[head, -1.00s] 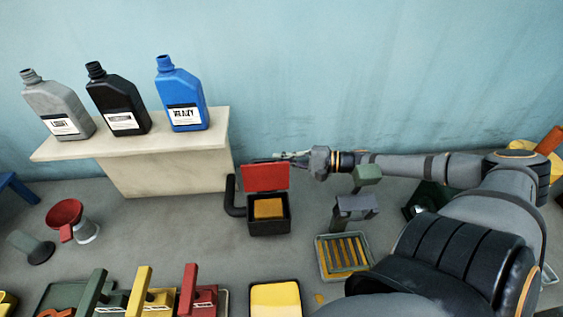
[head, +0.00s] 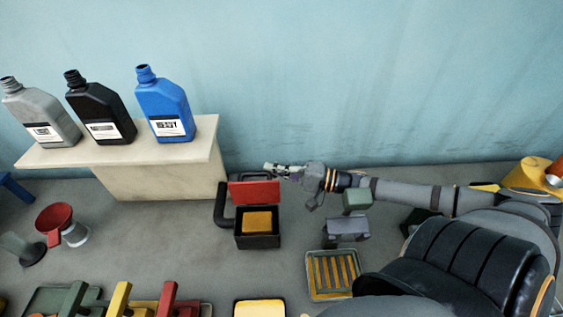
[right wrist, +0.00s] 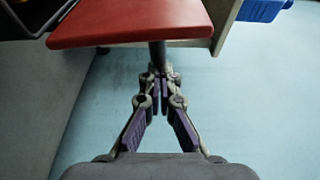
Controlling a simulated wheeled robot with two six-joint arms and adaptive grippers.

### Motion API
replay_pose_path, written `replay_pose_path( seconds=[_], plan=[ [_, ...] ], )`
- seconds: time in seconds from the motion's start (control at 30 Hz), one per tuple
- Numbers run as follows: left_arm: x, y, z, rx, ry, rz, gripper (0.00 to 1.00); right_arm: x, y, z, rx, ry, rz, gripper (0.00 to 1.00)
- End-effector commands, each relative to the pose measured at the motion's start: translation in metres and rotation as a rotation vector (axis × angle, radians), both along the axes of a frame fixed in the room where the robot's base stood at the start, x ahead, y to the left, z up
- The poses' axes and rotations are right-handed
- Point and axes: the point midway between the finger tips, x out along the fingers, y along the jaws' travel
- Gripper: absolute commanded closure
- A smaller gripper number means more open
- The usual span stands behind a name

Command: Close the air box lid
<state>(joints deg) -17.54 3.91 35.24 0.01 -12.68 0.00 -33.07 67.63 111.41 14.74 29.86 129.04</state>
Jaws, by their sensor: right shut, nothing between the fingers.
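The air box (head: 258,238) is a black open box on the grey floor surface, with a yellow-orange filter (head: 257,221) inside. Its red lid (head: 254,191) stands raised at the back edge, upright or nearly so. The lid also shows large at the top of the right wrist view (right wrist: 135,20). My right gripper (head: 270,166) is shut and empty, above and behind the lid's top edge in the head view. In the right wrist view its fingers (right wrist: 160,82) meet just below the lid's edge; I cannot tell whether they touch it. My left gripper is not in view.
A black pipe (head: 221,205) curves at the box's left. A pale shelf (head: 165,172) with grey, black and blue bottles stands behind left. A tray with yellow slats (head: 332,276) and a grey stand (head: 347,228) are on the right. A red funnel (head: 56,219) stands far left.

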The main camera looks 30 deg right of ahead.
Motion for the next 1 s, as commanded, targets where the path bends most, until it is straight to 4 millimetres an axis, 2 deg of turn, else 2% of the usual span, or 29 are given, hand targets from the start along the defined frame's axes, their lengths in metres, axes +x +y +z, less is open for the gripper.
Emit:
replay_pose_path(
  seconds=[0.03,0.3,0.57,0.77,1.0],
  plan=[
    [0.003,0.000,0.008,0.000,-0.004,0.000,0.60,-0.003,0.002,0.006,-0.019,-0.037,-0.002,1.00],
    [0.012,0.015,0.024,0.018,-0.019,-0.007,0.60,-0.021,0.013,0.013,-0.025,-0.039,0.002,1.00],
    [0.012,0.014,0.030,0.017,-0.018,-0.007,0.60,-0.033,0.020,0.014,-0.096,-0.160,-0.002,1.00],
    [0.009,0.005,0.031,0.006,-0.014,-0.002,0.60,-0.040,0.025,0.014,-0.097,-0.158,0.001,1.00],
    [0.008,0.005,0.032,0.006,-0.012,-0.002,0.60,-0.043,0.026,0.014,-0.096,-0.157,0.000,1.00]
  ],
)
